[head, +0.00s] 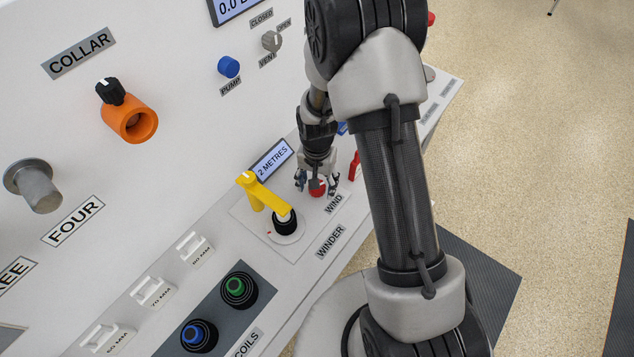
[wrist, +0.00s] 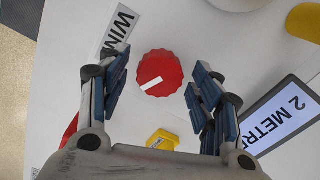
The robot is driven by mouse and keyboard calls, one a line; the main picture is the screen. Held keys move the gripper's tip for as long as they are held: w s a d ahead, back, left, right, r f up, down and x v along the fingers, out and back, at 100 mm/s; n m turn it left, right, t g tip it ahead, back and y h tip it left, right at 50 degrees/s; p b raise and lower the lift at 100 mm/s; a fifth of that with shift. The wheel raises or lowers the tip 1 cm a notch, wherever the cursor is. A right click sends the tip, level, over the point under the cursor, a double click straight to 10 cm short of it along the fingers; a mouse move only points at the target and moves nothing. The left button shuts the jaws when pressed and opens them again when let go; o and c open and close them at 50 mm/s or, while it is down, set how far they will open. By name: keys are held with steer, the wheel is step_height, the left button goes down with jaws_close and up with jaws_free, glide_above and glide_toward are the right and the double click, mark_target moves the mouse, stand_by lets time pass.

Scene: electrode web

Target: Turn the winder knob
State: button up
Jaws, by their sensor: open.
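The winder knob is a red, scalloped round knob with a white mark line (wrist: 160,73), next to the WIND label (wrist: 118,30) in the wrist view. In the head view the red knob (head: 317,189) shows partly, under my gripper. My gripper (wrist: 158,88) is open, with its blue-padded fingers on either side of the knob and gaps between pads and knob in the picture. I cannot tell whether the fingertips are level with the knob. In the head view my gripper (head: 317,187) points down at the panel.
A red lever-like part (head: 355,166) is close on the right. Green (head: 238,288) and blue (head: 198,334) coil sockets lie nearer.

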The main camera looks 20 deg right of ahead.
step_height(320, 180, up, 12)
stand_by(0.5)
stand_by(2.0)
